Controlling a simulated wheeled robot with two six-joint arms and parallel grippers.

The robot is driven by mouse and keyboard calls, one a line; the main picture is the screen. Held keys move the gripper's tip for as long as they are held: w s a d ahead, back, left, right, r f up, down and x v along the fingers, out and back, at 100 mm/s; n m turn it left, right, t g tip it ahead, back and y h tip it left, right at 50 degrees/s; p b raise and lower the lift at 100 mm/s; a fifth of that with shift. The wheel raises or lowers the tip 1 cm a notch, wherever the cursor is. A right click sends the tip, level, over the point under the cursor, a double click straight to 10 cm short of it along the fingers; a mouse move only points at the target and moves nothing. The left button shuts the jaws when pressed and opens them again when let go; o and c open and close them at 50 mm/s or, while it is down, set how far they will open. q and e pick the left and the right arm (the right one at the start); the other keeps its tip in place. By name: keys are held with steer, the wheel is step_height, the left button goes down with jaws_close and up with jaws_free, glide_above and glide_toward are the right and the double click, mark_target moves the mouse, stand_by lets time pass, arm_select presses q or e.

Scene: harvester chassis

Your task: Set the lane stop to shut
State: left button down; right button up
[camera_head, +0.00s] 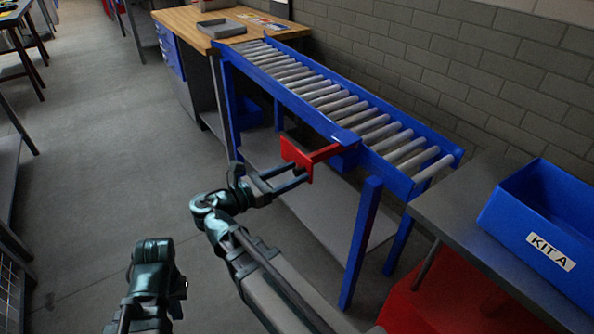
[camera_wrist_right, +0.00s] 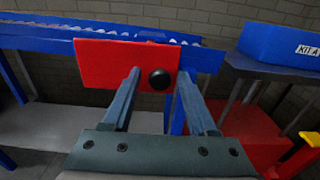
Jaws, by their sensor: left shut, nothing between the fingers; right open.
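The lane stop is a red plate (camera_head: 297,158) on a red bar (camera_head: 328,152) that joins the near blue side of the roller conveyor (camera_head: 340,105). In the right wrist view the red plate (camera_wrist_right: 105,62) faces me, with a round black knob (camera_wrist_right: 160,79) near its right end. My right gripper (camera_head: 303,177) is open, with its fingertips at the plate; in its wrist view the knob appears between the fingers (camera_wrist_right: 159,76). Contact cannot be told. My left gripper (camera_head: 158,265) is low at the left, shut, empty and away from the conveyor.
A blue bin labelled KIT A (camera_head: 530,215) stands on a grey table (camera_head: 450,215) at the right. A red surface (camera_head: 425,300) lies below it. A wooden bench (camera_head: 185,22) with a grey tray (camera_head: 220,28) is at the far end.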

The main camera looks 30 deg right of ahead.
steer(key=shift+c, duration=0.3)
jaws_close()
steer(key=shift+w, duration=0.1)
stand_by(1.0)
